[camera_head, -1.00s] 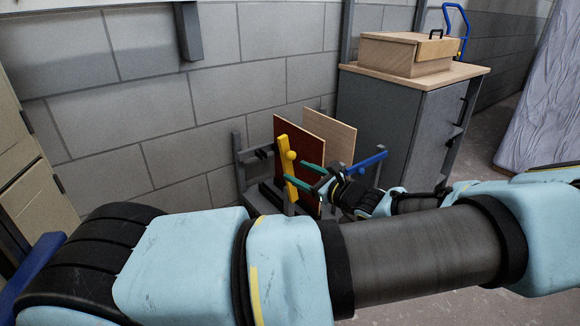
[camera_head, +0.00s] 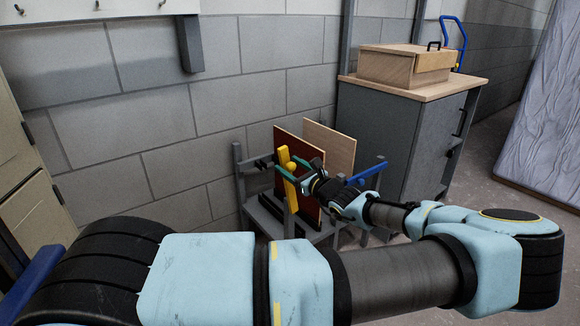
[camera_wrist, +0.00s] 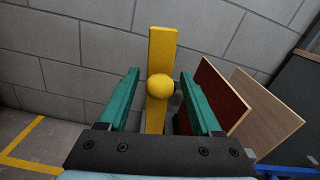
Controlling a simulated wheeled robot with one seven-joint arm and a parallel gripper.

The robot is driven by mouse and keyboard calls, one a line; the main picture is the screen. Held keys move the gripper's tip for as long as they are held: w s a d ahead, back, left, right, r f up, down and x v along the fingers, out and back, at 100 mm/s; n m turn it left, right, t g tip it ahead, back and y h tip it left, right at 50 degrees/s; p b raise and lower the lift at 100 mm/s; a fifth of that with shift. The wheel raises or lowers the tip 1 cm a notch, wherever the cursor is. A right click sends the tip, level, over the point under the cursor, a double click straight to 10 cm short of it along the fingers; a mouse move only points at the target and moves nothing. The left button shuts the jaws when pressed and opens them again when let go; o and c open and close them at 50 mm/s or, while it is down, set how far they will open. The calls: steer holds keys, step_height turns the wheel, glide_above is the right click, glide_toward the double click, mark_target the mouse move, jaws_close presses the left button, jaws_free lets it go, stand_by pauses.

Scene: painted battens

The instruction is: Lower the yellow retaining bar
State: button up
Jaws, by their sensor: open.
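The yellow retaining bar (camera_head: 284,158) stands nearly upright at the front of a dark grey rack, beside a dark red panel. A round yellow knob (camera_wrist: 160,87) sticks out from the bar toward my wrist camera. The bar also shows in the wrist view (camera_wrist: 163,45), running up the middle of the picture. My gripper (camera_wrist: 160,74) is open. Its two green fingers lie on either side of the knob and bar, with gaps visible on both sides. In the head view my gripper (camera_head: 291,167) is at the bar's upper half, and my wrist hides part of the rack.
The dark red panel (camera_head: 300,160) and a pale wood panel (camera_head: 332,143) stand in the rack (camera_head: 240,180). A blue bar (camera_head: 370,167) is at the rack's right. A grey cabinet (camera_head: 380,130) with a wooden box (camera_head: 400,65) stands behind, right. A block wall is behind.

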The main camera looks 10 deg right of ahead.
steer(key=shift+w, duration=0.1)
jaws_close()
stand_by(0.5)
stand_by(0.9)
